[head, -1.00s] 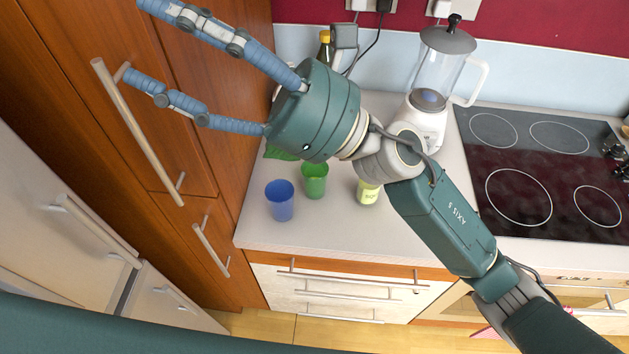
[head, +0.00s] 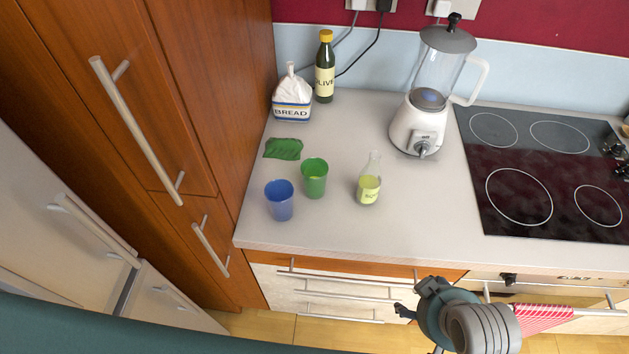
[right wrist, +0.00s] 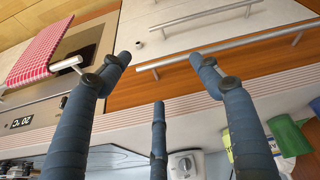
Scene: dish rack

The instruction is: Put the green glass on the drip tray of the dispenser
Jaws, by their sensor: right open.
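My right gripper (head: 408,310) is low in front of the drawers, well apart from the glass. Its blue fingers (right wrist: 160,75) are spread and empty in the right wrist view. I cannot make out a dispenser with a drip tray. My left gripper is out of view.
A blender-like appliance (head: 418,125) stands at the back, left of the black hob (head: 540,175). A bread bag (head: 292,98), an olive bottle (head: 325,70) and a green cloth (head: 283,148) lie or stand behind the glasses. A red checked towel (head: 543,316) hangs at the oven.

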